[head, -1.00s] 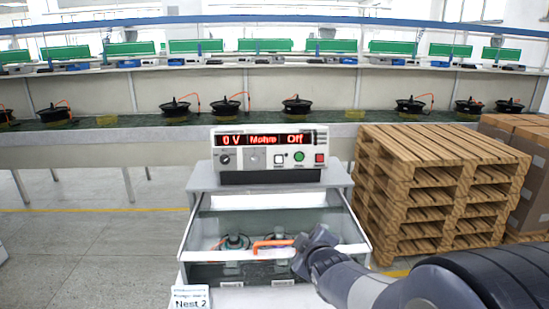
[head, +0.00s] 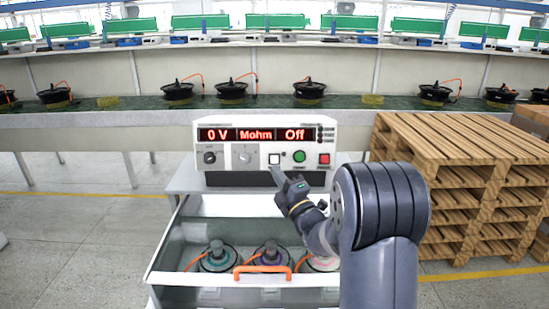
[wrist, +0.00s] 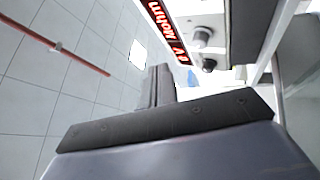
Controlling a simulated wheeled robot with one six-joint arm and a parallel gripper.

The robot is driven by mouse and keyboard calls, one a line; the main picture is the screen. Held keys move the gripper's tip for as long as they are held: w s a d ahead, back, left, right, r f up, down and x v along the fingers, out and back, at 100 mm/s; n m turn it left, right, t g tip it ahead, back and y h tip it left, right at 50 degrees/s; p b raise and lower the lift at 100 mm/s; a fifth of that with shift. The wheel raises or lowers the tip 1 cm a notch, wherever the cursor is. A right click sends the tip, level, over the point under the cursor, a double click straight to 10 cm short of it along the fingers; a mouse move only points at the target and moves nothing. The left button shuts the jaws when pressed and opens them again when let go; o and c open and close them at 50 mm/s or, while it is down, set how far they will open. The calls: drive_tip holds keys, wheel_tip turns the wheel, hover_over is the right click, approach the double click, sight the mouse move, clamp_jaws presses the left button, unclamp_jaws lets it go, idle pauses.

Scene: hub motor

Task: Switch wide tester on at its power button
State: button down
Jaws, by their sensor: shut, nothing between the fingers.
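The wide tester (head: 265,178) stands on a grey cabinet. Its red display reads "0 V", "Mohm" and "Off". Below the display are two knobs, a white square button (head: 274,159), a round green button (head: 299,156) and a red button (head: 324,158); their labels are too small to read. My gripper (head: 277,172) is shut and empty, its tip at or just below the white button in the head view. I cannot tell whether it touches. The wrist view shows the shut fingers (wrist: 161,86), with the tester's display (wrist: 168,25) and knobs above them.
An open drawer (head: 160,250) with several hub motors lies below the tester, an orange handle at its front. Wooden pallets (head: 455,190) stand close on the right. Behind runs a conveyor (head: 150,101) with motors. The floor at left is clear.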

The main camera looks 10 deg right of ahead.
idle(0.3)
drive_tip(key=p, duration=0.2)
approach(274, 159)
drive_tip(key=w+a+r, duration=0.3)
drive_tip(key=shift+w+r+b, duration=0.3)
drive_tip(key=shift+w+b, duration=0.35)
idle(0.4)
drive_tip(key=shift+w+d+f+b, duration=0.1)
drive_tip(key=shift+w+f+b, duration=0.15)
drive_tip(key=shift+b, duration=0.45)
idle(0.6)
drive_tip(key=shift+w+r, duration=0.15)
